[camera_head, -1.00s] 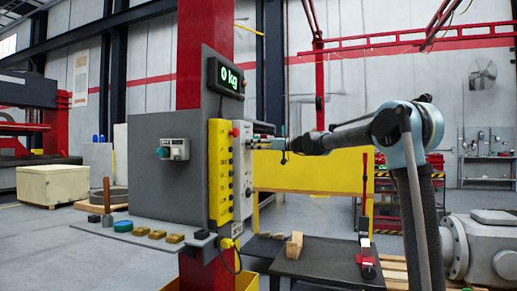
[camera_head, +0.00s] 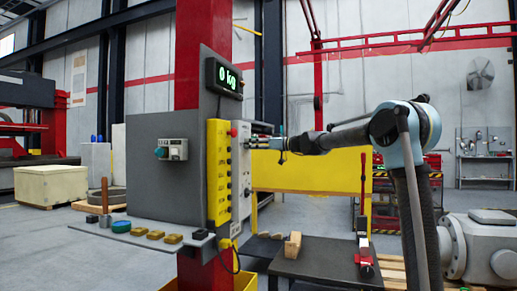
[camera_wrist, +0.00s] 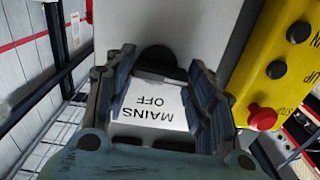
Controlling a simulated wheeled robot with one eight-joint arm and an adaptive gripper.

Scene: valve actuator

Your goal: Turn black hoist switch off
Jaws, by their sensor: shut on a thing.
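A black rounded switch (camera_wrist: 157,58) sits on a white panel face in the wrist view, with an upside-down "MAINS OFF" label (camera_wrist: 155,108) beside it. My gripper (camera_wrist: 163,62) has its two dark fingers on either side of the switch and is shut on it. The contact points are partly hidden by the fingers. In the head view my gripper (camera_head: 262,143) is at the upper part of the narrow white control panel (camera_head: 241,175). The switch itself is hidden there.
A yellow button box (camera_head: 218,172) stands beside the white panel; its red button (camera_wrist: 263,117) is close to my gripper in the wrist view. A grey shelf (camera_head: 90,229) with small items juts out at left. A yellow beam (camera_head: 310,172) stands behind my arm.

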